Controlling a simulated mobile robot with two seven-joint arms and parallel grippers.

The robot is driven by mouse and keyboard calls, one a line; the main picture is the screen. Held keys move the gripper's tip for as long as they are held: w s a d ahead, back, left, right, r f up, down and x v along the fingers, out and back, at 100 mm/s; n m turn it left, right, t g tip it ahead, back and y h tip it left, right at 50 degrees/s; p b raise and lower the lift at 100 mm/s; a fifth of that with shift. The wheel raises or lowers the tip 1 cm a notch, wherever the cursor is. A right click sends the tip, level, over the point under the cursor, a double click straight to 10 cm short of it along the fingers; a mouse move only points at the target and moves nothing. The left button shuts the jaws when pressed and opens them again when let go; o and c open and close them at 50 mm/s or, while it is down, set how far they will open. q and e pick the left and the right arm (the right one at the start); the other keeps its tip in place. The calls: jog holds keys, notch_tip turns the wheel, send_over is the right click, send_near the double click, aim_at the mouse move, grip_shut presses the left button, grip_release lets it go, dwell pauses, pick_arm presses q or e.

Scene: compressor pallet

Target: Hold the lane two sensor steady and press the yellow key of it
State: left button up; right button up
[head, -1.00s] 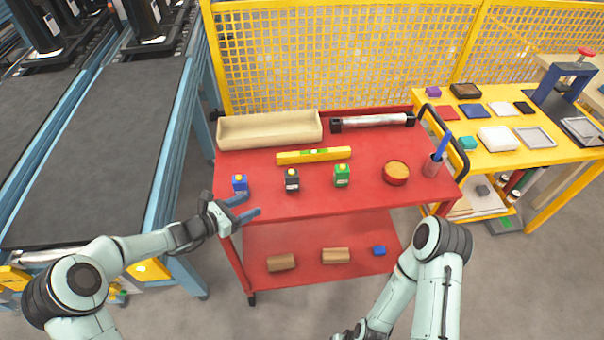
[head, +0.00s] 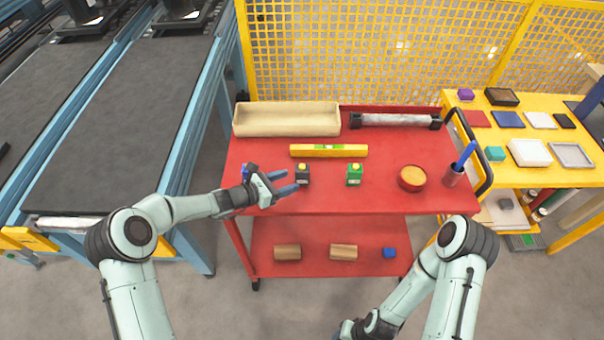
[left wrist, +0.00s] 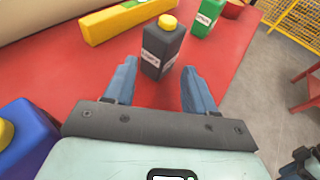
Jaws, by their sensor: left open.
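A dark grey sensor (head: 303,177) with a yellow key on top stands upright on the red cart; its white label is too blurred to read. It is the middle of three such sensors, between a blue one (head: 246,170) and a green one (head: 354,176). My left gripper (head: 291,184) is open and level with the dark sensor. In the left wrist view, the dark sensor (left wrist: 160,52) stands between and just beyond the blue fingertips, with no clear contact. My right gripper (head: 348,330) is low at the bottom edge, mostly cut off.
The blue sensor (left wrist: 22,140) is close beside my left gripper. A yellow level (head: 328,151) lies behind the sensors, with a beige tray (head: 287,120) farther back. A bowl (head: 412,178) and a pen cup (head: 453,175) stand right. The red top (head: 350,205) is clear in front.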

aim_at(299, 177)
pick_arm(q)
jog(key=shift+x, duration=2.7)
jog(key=c, duration=0.6)
